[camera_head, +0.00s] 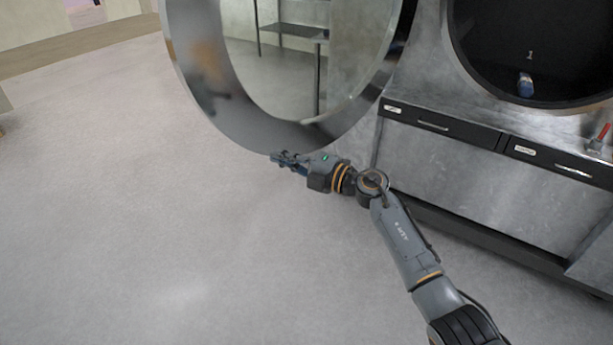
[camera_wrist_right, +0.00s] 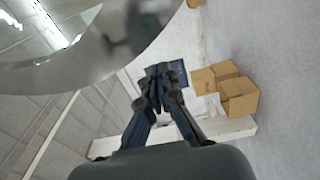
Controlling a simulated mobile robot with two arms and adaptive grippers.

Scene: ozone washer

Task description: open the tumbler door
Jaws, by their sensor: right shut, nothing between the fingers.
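The tumbler door (camera_head: 205,75) is a large round metal ring with a glass middle. It stands swung out from the machine front, at the top middle of the head view. Its curved rim (camera_wrist_right: 95,60) also fills the upper left of the right wrist view. My right gripper (camera_head: 283,158) is shut and empty, just below the door's lower rim. I cannot tell whether it touches the rim. In the right wrist view its fingers (camera_wrist_right: 160,78) are together. My left gripper is not in view.
The grey machine (camera_head: 480,180) has drawer-like dark panels (camera_head: 440,125) and a dark round opening (camera_head: 500,50) with a small blue object (camera_head: 525,84) at right. Cardboard boxes (camera_wrist_right: 240,97) lie farther off in the wrist view. The floor (camera_head: 130,220) at left is clear.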

